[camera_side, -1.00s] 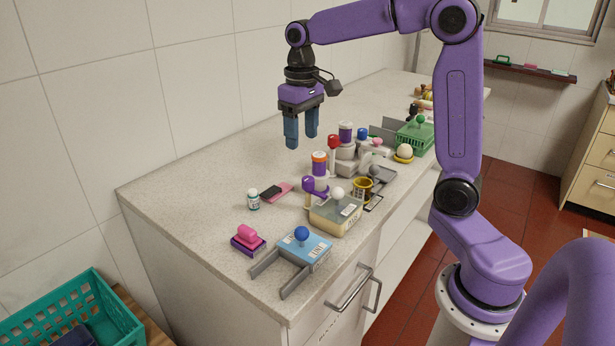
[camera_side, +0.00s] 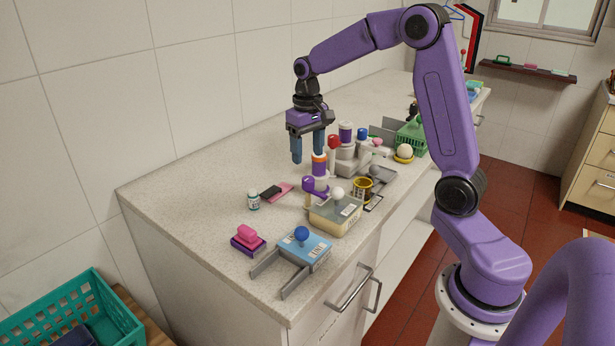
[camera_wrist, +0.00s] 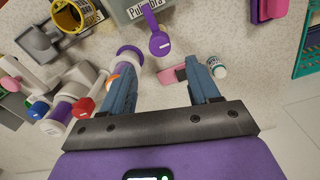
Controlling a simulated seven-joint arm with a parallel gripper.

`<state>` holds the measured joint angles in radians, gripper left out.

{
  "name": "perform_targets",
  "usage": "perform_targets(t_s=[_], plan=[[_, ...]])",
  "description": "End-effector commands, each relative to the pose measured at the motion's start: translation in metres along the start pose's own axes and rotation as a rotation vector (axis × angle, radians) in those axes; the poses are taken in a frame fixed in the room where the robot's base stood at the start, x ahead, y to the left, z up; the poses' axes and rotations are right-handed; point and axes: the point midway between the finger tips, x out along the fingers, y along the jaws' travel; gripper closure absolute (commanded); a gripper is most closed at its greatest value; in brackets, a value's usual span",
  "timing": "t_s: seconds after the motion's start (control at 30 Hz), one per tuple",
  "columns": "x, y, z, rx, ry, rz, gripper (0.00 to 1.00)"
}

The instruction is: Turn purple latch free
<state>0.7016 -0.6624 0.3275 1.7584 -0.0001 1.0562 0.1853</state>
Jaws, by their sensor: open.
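The purple latch (camera_side: 315,186) has a round purple head on a pale stem and stands beside the beige box with a white knob (camera_side: 335,212). In the wrist view the latch (camera_wrist: 157,36) is a purple tab with a round end, reaching out from the labelled box (camera_wrist: 130,8). My gripper (camera_side: 308,160) is open and empty, with blue fingers pointing down above the counter, behind the latch in the side view. In the wrist view the latch lies ahead of the gap between my fingertips (camera_wrist: 182,64), apart from them.
An orange-and-purple bottle (camera_side: 319,166) stands close to my fingers. A red-topped stick (camera_side: 333,150), a yellow cup (camera_side: 362,189) and a blue box (camera_side: 303,250) are near. A pink-and-black item (camera_side: 277,190) and a small bottle (camera_side: 253,200) lie left. The back-left counter (camera_side: 200,180) is clear.

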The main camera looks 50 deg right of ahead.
Motion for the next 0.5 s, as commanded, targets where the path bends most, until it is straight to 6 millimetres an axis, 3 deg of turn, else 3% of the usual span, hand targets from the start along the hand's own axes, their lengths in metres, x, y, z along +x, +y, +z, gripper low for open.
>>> perform_targets(t_s=[0.2, 0.5], plan=[[0.042, 0.0, 0.001, 0.0, -0.005, 0.001, 0.39], [0.075, 0.0, 0.0, -0.001, -0.002, 0.0, 0.39]])
